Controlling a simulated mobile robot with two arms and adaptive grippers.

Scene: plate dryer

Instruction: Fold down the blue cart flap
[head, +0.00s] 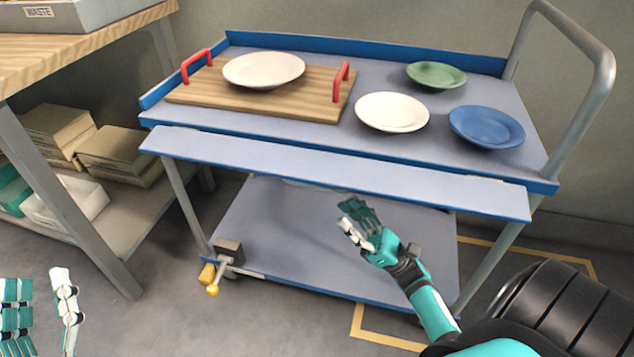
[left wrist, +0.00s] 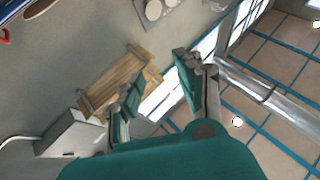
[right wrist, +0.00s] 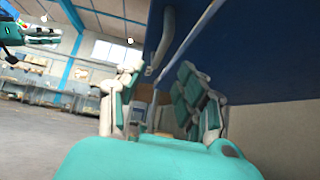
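The cart flap (head: 330,170) is a long blue-grey panel with a blue edge along the front of the cart's top shelf (head: 290,133). It sticks out toward me, roughly level, with a thin gap at the shelf. My right gripper (head: 352,222) is below the flap in the head view, in front of the lower shelf, with nothing in it. Its fingers are apart in the right wrist view (right wrist: 158,100), beside a dark blue surface overhead; contact with the flap cannot be told. My left gripper (head: 45,300) is open and empty at the lower left, away from the cart.
On the cart are a wooden tray (head: 205,92) with red handles, a white plate (head: 264,69) on it, another white plate (head: 392,112), a green plate (head: 436,75) and a blue plate (head: 486,126). A wooden workbench (head: 75,52) stands left. A black rounded object (head: 560,312) is lower right.

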